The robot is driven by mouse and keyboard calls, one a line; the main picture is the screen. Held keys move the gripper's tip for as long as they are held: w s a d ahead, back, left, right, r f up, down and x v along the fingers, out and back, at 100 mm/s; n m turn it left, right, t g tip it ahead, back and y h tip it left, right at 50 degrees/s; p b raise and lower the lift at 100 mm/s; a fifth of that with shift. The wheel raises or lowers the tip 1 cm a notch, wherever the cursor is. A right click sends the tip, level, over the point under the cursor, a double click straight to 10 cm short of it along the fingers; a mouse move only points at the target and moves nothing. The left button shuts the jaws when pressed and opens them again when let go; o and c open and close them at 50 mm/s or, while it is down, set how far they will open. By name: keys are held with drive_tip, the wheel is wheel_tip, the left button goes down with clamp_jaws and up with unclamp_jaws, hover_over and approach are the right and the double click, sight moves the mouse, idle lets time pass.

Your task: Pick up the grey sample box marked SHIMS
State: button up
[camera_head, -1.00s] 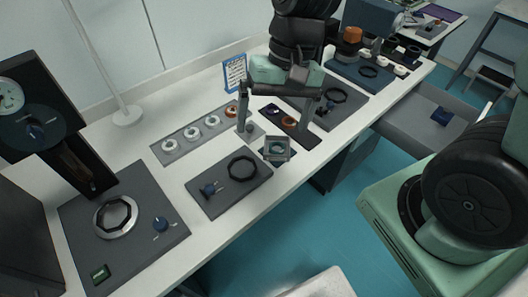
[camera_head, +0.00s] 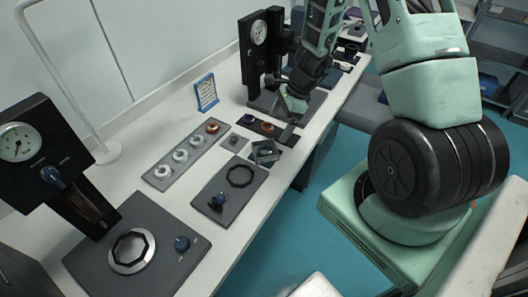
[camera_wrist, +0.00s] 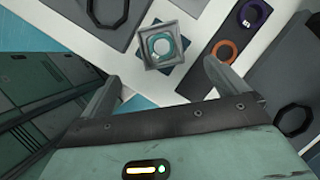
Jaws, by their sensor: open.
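The grey sample box (camera_head: 265,146) is a small, open-topped square tray on the white bench near its front edge. A teal ring (camera_wrist: 163,46) lies inside it. No SHIMS lettering is readable. In the wrist view the box (camera_wrist: 147,62) sits turned on a dark blue-teal pad (camera_wrist: 178,73), just beyond the fingertips. My gripper (camera_wrist: 165,83) is open and empty, its two fingers spread apart with the box ahead of the gap between them. In the head view my gripper (camera_head: 290,118) is just behind and right of the box, partly hidden by my arm.
A dark panel with a black ring (camera_head: 241,176) lies close in front of the box. Beside it is a dark strip with a purple ring (camera_wrist: 250,15) and an orange ring (camera_wrist: 224,51). A grey strip (camera_head: 160,184) holds several rings. A dial stand (camera_head: 247,60) is behind.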

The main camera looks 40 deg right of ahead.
hover_over(265, 150)
drive_tip(key=s+d, duration=0.1)
drive_tip(key=d, duration=0.1)
wheel_tip(265, 150, down, 5)
drive_tip(key=shift+s+f, duration=0.15)
drive_tip(key=shift+f, duration=0.05)
drive_tip(key=shift+p+x, duration=0.8)
drive_tip(key=shift+x, duration=1.8)
drive_tip(key=shift+d, duration=0.2)
drive_tip(key=c, duration=1.2)
